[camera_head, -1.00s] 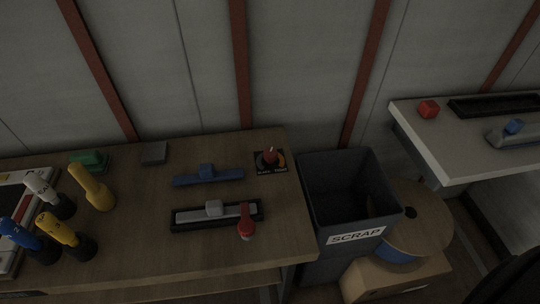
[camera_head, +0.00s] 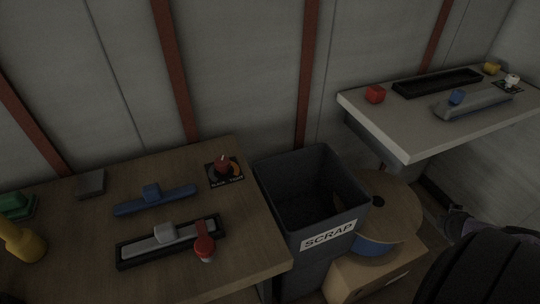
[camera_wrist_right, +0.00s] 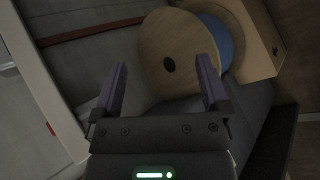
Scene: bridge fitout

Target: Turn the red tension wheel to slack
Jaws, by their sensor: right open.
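The red tension wheel (camera_head: 222,164) is a small red knob with a light pointer mark on a black label plate. The plate has an orange arc and white lettering too small to read surely. It sits near the back right corner of the wooden bench (camera_head: 245,230). My right gripper (camera_wrist_right: 162,75) is open and empty in the right wrist view, with the cable drum beyond it. It is well away from the wheel. A dark part of my right arm shows at the lower right of the head view. My left gripper is not in view.
A blue bar (camera_head: 155,201), a grey bar in a black tray (camera_head: 130,252) and a red-handled tool (camera_head: 204,243) lie near the wheel. A scrap bin (camera_head: 300,222), cable drum (camera_head: 385,210) and cardboard box (camera_head: 370,275) stand right of the bench. A pale shelf (camera_head: 400,135) is beyond.

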